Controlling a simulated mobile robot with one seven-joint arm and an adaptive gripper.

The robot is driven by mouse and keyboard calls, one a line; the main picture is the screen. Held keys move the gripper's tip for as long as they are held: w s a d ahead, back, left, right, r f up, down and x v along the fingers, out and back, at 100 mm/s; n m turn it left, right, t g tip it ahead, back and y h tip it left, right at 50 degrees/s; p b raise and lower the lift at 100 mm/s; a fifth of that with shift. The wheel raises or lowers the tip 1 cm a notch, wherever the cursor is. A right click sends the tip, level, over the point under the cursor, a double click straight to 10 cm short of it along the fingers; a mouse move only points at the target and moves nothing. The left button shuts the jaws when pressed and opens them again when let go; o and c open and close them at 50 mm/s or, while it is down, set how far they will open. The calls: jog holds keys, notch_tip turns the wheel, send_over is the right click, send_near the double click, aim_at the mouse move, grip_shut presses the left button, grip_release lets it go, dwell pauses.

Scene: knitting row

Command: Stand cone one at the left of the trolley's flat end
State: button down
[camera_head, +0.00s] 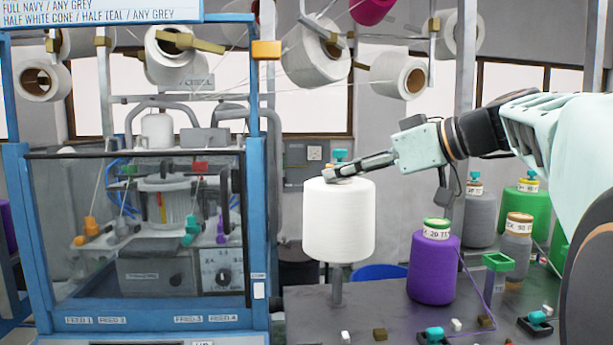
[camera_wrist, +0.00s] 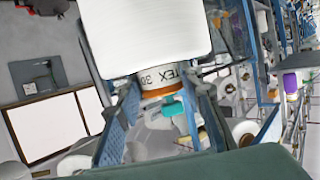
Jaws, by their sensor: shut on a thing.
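My gripper (camera_head: 338,174) is shut on the label-banded top of a white yarn cone (camera_head: 338,225). The cone hangs upright in the head view, its base appearing above the dark grey top (camera_head: 385,315). A grey post (camera_head: 337,287) shows below the cone; I cannot tell whether they touch. In the wrist view the white cone (camera_wrist: 140,35) fills the top, and its neck with a "TEX" label (camera_wrist: 158,77) lies between my gripper's two blue fingers (camera_wrist: 160,115). No number marks this cone as cone one. The trolley's flat end cannot be made out for certain.
A purple cone (camera_head: 432,270) stands right of the white one. Small blocks and teal-topped holders (camera_head: 435,335) sit in front. A blue-framed machine (camera_head: 140,230) stands left.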

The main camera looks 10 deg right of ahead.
notch_tip(320, 180, up, 12)
jog(key=p, duration=0.7)
jog(key=shift+r+p, duration=0.2)
jog(key=shift+p, duration=0.1)
jog(key=shift+s, duration=0.1)
